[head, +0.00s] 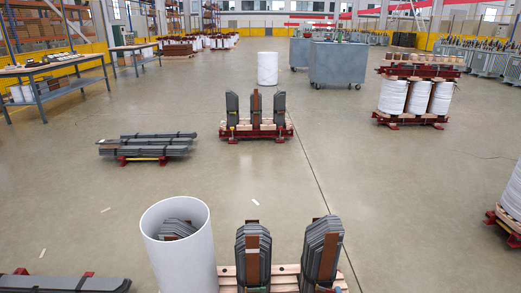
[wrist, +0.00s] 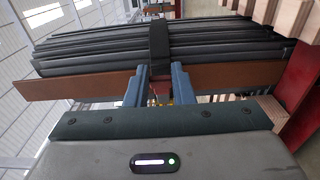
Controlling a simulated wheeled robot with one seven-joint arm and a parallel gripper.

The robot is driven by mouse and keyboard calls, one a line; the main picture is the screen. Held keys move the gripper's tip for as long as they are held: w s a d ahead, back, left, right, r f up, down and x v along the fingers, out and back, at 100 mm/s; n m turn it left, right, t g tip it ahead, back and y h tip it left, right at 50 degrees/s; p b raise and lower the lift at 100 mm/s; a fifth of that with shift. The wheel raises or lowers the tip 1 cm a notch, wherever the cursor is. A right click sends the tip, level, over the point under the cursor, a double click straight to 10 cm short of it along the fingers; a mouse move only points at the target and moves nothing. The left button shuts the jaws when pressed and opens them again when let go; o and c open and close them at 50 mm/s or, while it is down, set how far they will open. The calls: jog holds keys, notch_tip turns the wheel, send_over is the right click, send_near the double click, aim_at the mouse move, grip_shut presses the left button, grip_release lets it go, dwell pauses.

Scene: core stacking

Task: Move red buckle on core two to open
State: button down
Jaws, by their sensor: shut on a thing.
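In the wrist view my gripper (wrist: 157,76) has its two blue fingers close together at the black strap around a core (wrist: 100,50). The core is a stack of dark grey sheets with a brown board (wrist: 70,86) along its near side. A small dark red piece, the red buckle (wrist: 160,86), shows between the fingers, and the gripper is shut on it. The fingers hide much of the buckle, so I cannot tell its position. In the head view cores stand at the front, one (head: 253,255) in the middle and one (head: 322,252) at right; my gripper does not show there.
A white cylinder (head: 180,255) surrounds another core at front left. Flat bundles of grey sheets (head: 146,145) lie behind it on red supports. A red beam (wrist: 300,80) and pale wooden slats (wrist: 285,20) are close at the right of the wrist view. Open floor lies between.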

jog(key=shift+s+a, duration=0.1)
jog(key=shift+a, duration=0.05)
jog(key=shift+s+a+p, duration=0.5)
jog(key=shift+s+a, duration=0.1)
jog(key=shift+s, duration=0.1)
jog(key=shift+a, duration=0.1)
jog(key=shift+s+a+p, duration=0.5)
jog(key=shift+s+a, duration=0.05)
jog(key=shift+a, duration=0.15)
jog(key=shift+s+a, duration=0.15)
jog(key=shift+a, duration=0.25)
jog(key=shift+s+a+p, duration=0.15)
jog(key=shift+a+p, duration=0.25)
jog(key=shift+a, duration=0.2)
